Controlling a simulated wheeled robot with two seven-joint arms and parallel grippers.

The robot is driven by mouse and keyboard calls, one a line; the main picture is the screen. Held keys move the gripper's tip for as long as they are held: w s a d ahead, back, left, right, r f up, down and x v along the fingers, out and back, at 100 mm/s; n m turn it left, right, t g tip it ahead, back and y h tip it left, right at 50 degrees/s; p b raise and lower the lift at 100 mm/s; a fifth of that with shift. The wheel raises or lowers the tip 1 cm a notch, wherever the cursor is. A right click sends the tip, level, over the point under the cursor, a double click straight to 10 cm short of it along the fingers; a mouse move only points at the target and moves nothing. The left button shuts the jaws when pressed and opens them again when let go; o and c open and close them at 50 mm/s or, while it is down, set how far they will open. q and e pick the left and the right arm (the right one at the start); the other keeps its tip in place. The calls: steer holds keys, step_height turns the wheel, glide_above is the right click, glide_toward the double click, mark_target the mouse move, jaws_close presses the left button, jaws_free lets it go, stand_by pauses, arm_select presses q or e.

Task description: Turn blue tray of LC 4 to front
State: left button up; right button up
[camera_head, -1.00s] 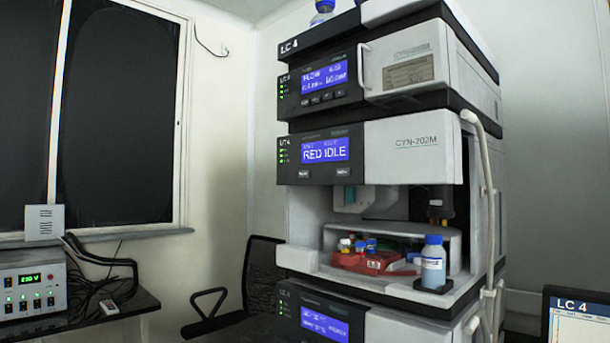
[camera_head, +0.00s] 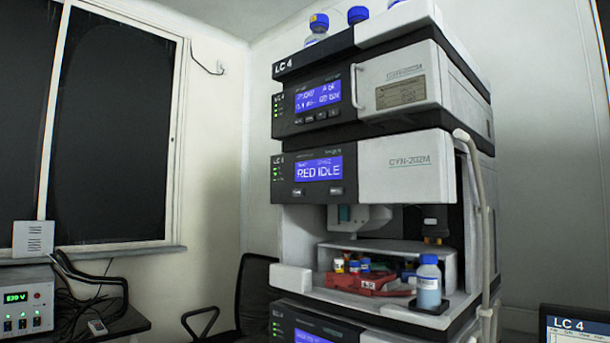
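The LC 4 stack (camera_head: 380,170) stands right of centre in the head view. Its middle module (camera_head: 365,168) has a blue display reading RED IDLE and an open compartment below. A red tray (camera_head: 372,283) with several small coloured-cap vials faces the front of that compartment. Behind it, a few dark and blue items show, too small to tell. I cannot make out a blue tray. A blue-capped bottle (camera_head: 428,284) with clear bluish liquid stands at the compartment's right front corner. Neither of my grippers is in view.
Blue-capped bottles (camera_head: 318,28) stand on top of the stack. A pale hose (camera_head: 484,215) runs down its right side. A dark chair (camera_head: 255,290) is left of the stack. A power unit (camera_head: 26,300) is at far left, and a monitor (camera_head: 575,325) labelled LC 4 at lower right.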

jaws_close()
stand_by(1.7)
